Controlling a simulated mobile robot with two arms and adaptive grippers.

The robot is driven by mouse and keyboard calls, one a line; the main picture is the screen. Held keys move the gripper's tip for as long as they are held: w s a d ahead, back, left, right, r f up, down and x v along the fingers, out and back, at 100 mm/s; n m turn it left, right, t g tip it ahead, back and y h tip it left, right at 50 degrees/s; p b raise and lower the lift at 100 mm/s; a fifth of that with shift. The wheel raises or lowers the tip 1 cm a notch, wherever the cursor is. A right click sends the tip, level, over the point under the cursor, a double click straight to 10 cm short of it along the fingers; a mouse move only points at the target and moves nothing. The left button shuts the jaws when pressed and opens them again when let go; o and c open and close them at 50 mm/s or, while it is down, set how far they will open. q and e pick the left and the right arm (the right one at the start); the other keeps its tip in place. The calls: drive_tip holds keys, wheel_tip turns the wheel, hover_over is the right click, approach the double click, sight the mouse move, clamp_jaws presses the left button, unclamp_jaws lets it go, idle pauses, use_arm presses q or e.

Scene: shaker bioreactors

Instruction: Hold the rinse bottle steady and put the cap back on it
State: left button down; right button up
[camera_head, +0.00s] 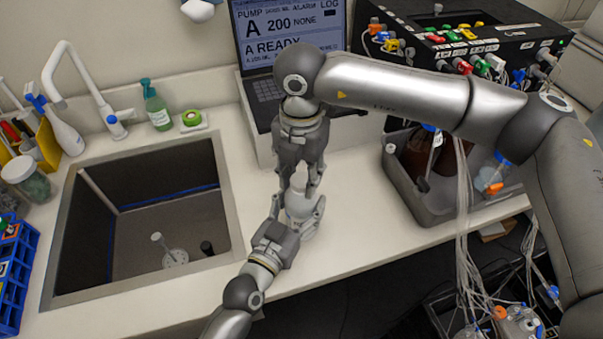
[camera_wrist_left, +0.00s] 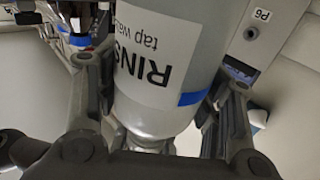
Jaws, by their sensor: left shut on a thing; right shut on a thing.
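The rinse bottle (camera_head: 301,205) is a pale bottle that stands on the counter in front of the laptop. In the left wrist view the bottle (camera_wrist_left: 165,70) shows its label upside down and a blue band. My left gripper (camera_head: 294,214) is shut on its body, with a finger on either side. My right gripper (camera_head: 299,184) comes down from above and is shut on a small pale piece, apparently the cap (camera_head: 299,179), right over the bottle's neck. The fingers hide the join, so I cannot tell whether cap and neck touch.
A laptop (camera_head: 275,60) stands behind the grippers. A grey tray (camera_head: 425,205) with bottles and tubing is at the right.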

drive_tip(key=m, duration=0.7)
drive_tip(key=shift+w, duration=0.15)
drive_tip(key=m, duration=0.6)
drive_tip(key=shift+w+a+m, duration=0.1)
drive_tip(key=shift+m, duration=0.3)
drive_tip(key=o, duration=0.7)
drive_tip(key=shift+r, duration=2.25)
drive_tip(key=shift+c, duration=0.5)
